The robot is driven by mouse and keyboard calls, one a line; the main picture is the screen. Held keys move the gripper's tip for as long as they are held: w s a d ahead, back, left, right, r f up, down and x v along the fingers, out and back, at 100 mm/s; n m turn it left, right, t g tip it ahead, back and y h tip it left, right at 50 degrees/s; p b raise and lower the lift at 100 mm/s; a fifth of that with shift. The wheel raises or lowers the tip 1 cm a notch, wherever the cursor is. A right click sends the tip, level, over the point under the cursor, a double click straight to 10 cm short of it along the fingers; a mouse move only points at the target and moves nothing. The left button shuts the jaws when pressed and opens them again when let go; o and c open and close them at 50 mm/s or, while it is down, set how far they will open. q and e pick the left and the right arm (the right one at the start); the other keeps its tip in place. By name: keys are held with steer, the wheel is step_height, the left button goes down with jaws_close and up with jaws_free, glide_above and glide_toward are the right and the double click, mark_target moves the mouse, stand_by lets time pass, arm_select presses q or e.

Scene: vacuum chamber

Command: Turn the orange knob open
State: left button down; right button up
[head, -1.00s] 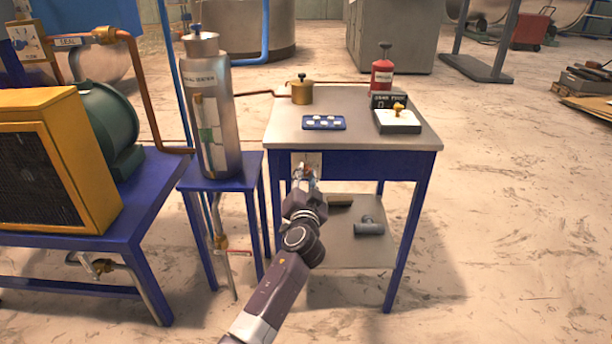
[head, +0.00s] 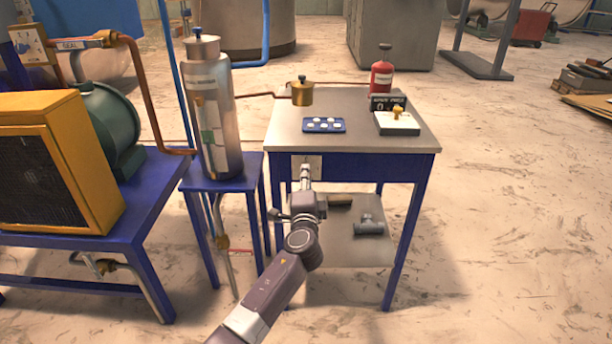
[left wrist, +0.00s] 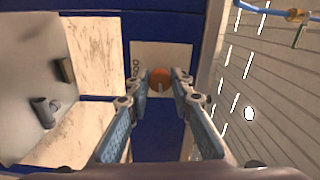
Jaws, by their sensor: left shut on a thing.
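The orange knob (left wrist: 160,78) sits on a pale plate (left wrist: 152,58) on the blue front of the small table. The plate also shows in the head view (head: 314,161), where my gripper hides the knob. My left gripper (left wrist: 161,80) is shut on the knob, one fingertip at each side of it. In the head view my left gripper (head: 305,174) reaches up to the plate from below. A light mark shows on the lower part of the knob. The lettering on the plate is partly covered by a finger. My right gripper is not in view.
The table top (head: 350,145) carries a blue tray (head: 324,125), a brass pot (head: 301,93), a red canister (head: 381,78) and a gauge box (head: 396,122). A steel cylinder (head: 211,110) stands left. The lower shelf (head: 350,245) holds a grey fitting (head: 368,227).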

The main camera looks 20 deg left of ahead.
arm_select(q)
steer(key=shift+f+m, duration=0.1)
steer(key=shift+m, duration=0.6)
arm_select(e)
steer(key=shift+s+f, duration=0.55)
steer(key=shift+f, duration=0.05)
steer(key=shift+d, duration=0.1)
arm_select(q)
steer(key=c, duration=1.7)
jaws_free()
steer(key=v, duration=1.2)
